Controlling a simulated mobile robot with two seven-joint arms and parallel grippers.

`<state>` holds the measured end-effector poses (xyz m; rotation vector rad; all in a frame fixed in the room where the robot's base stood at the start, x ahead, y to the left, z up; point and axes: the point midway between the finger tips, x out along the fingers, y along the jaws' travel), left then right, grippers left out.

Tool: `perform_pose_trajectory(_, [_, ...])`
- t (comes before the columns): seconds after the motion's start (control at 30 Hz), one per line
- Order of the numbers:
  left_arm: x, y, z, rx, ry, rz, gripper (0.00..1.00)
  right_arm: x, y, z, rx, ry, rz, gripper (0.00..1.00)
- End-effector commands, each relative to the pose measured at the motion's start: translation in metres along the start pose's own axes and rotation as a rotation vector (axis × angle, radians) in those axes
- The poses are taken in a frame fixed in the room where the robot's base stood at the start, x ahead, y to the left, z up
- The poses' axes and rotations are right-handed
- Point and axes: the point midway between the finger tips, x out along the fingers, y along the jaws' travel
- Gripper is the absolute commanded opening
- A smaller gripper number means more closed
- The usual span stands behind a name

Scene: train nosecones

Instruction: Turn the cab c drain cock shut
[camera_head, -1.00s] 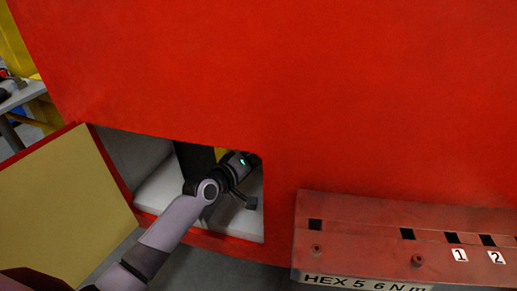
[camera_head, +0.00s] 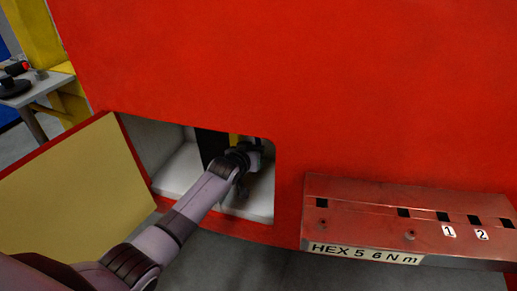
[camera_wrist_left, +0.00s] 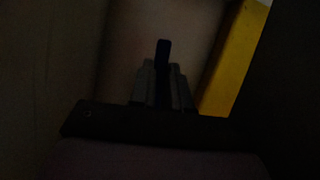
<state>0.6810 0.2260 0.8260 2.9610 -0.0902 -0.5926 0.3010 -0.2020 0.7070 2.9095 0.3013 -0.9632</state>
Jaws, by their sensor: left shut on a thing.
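My left arm reaches into an open compartment (camera_head: 178,172) in the red cab panel. My left gripper (camera_head: 254,150) is deep inside, near the upper right of the opening, and its fingertips are hard to make out there. In the left wrist view my left gripper (camera_wrist_left: 161,75) is shut on a narrow dark bar (camera_wrist_left: 163,48), which looks like the drain cock's handle. That view is very dark, so the cock's body and exact angle cannot be told. My right gripper is not in view.
A yellow upright piece (camera_wrist_left: 236,60) stands close right of the fingers. The compartment's hinged door (camera_head: 80,185) hangs open at left. A red bracket (camera_head: 390,215) marked "HEX 5 6 N m" juts out at lower right. A work table (camera_head: 40,85) stands at far left.

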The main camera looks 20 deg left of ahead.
Motion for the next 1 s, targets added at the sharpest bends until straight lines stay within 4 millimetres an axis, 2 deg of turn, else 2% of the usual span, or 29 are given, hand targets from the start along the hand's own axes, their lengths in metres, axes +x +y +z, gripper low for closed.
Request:
perform_pose_trajectory(0.3, [-0.0002, -0.0067, -0.0004, 0.112, -0.001, -0.047, 0.00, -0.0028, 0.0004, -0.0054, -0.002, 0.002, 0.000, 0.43])
perform_pose_trajectory(0.87, [-0.0002, -0.0090, -0.0006, 0.139, 0.000, -0.058, 0.00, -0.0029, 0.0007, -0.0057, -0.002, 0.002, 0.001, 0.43])
perform_pose_trajectory(0.9, [-0.0002, -0.0090, -0.0006, 0.139, 0.000, -0.058, 0.30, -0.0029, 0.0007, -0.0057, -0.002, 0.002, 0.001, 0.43])
perform_pose_trajectory(0.93, [-0.0002, -0.0089, -0.0006, 0.139, 0.000, -0.058, 0.39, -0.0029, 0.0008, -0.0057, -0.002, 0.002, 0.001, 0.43])
perform_pose_trajectory(1.0, [-0.0002, -0.0088, -0.0006, 0.138, 0.000, -0.058, 0.43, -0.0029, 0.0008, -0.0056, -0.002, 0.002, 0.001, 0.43])
